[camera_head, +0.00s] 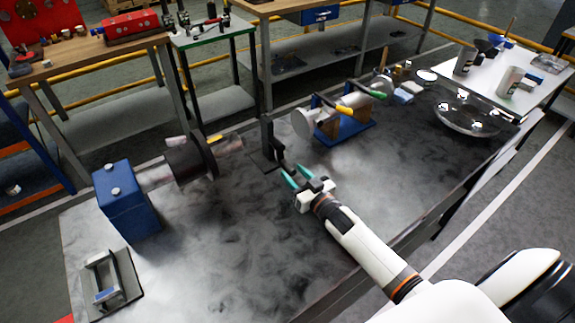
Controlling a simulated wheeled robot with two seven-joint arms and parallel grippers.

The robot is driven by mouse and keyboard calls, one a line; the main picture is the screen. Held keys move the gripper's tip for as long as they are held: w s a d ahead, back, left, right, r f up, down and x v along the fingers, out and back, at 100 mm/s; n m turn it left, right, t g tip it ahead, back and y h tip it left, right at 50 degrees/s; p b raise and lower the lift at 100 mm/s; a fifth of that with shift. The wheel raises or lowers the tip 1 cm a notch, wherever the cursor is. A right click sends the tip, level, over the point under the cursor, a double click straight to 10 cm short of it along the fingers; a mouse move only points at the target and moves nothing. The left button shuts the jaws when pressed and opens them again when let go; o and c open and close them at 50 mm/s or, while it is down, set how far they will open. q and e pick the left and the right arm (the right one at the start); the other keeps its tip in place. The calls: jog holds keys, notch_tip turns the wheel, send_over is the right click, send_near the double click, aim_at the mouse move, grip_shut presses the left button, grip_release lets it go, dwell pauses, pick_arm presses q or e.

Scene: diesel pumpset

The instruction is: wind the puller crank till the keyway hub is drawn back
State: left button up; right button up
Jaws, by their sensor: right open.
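A dark flanged hub (187,163) sits on a pale horizontal shaft (152,177) that comes out of a blue block (127,203) at the left of the bench. A small yellow piece shows at the hub's top right. A black upright stand (267,137) with a short dark arm rises from a flat plate to the right of the hub. I cannot tell for sure which part is the puller crank. My right gripper (293,174) is open, its teal fingers pointing at the stand's lower right side. I cannot tell whether they touch it. My left gripper is not in view.
A blue cradle (345,132) with a grey cylinder and yellow and green handles stands behind the right gripper. A round glass-like dish (467,112) is at the far right. A framed handle on a plate (117,283) lies front left. The bench's front middle is clear.

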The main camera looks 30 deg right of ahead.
aim_at(282, 162)
jog(key=w, duration=0.4)
jog(key=shift+w+a, duration=0.1)
jog(key=shift+a, duration=0.25)
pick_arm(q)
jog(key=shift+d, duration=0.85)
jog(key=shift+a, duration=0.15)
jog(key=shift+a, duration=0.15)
pick_arm(e)
grip_shut()
